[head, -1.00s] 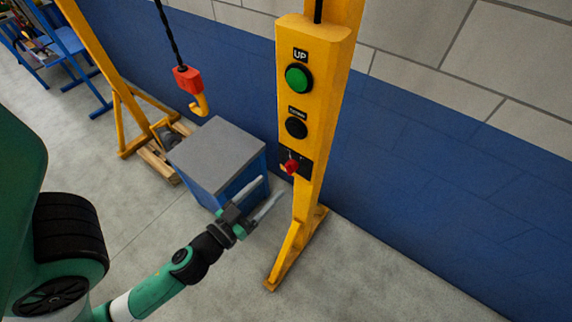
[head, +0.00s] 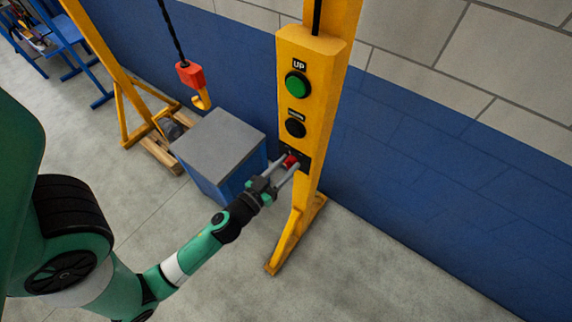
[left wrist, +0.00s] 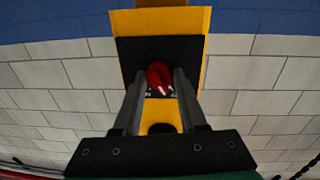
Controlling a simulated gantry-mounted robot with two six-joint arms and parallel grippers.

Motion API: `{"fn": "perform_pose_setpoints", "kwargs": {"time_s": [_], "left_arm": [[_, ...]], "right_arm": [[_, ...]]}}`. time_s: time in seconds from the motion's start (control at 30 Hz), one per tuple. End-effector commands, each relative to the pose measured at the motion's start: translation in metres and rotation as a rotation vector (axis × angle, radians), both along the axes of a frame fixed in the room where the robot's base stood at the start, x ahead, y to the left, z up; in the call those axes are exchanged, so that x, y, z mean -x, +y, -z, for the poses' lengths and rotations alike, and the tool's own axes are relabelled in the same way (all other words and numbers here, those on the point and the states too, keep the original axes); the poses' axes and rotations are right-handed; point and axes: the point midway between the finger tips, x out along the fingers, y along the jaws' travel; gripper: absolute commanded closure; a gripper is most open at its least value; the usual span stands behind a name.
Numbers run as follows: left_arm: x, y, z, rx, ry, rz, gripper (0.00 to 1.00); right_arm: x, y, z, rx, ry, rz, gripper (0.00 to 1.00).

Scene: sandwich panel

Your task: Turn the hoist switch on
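The hoist switch is a small red knob (head: 290,161) on a black plate low on the yellow control panel (head: 311,65). My left gripper (head: 287,168) is at the knob, with one finger on each side of it. In the left wrist view the red knob (left wrist: 160,76) shows between the two finger ends of my left gripper (left wrist: 160,84). The fingers are apart, and I cannot tell whether they touch the knob. Above it on the panel are a green UP button (head: 296,84) and a black button (head: 296,128). My right gripper is not in view.
A blue cabinet with a grey top (head: 217,143) stands left of the panel post, close to my left arm. A red hoist block with a yellow hook (head: 190,76) hangs above it. A blue and white wall is behind. The floor at right is clear.

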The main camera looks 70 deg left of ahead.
Motion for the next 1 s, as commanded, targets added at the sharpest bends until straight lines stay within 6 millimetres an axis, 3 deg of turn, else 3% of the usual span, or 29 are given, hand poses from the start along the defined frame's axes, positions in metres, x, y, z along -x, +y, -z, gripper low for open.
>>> {"fn": "perform_pose_setpoints", "kwargs": {"time_s": [0.03, 0.1, 0.13, 0.57, 1.0], "left_arm": [[0.0000, -0.0001, -0.0001, 0.000, 0.000, 0.001, 0.86], [0.0000, -0.0002, -0.0001, 0.000, 0.000, 0.001, 0.99], [0.0000, -0.0002, -0.0002, 0.000, 0.000, 0.001, 1.00], [0.0000, -0.0004, -0.0009, -0.045, 0.032, 0.001, 1.00], [-0.0004, -0.0010, -0.0022, -0.313, 0.218, 0.002, 1.00]], "right_arm": [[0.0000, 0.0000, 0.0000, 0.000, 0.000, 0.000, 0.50], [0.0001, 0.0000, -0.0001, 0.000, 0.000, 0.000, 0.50], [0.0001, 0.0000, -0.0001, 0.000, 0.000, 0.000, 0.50], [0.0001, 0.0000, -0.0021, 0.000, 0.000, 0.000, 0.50], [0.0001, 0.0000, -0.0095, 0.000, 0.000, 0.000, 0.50]]}}
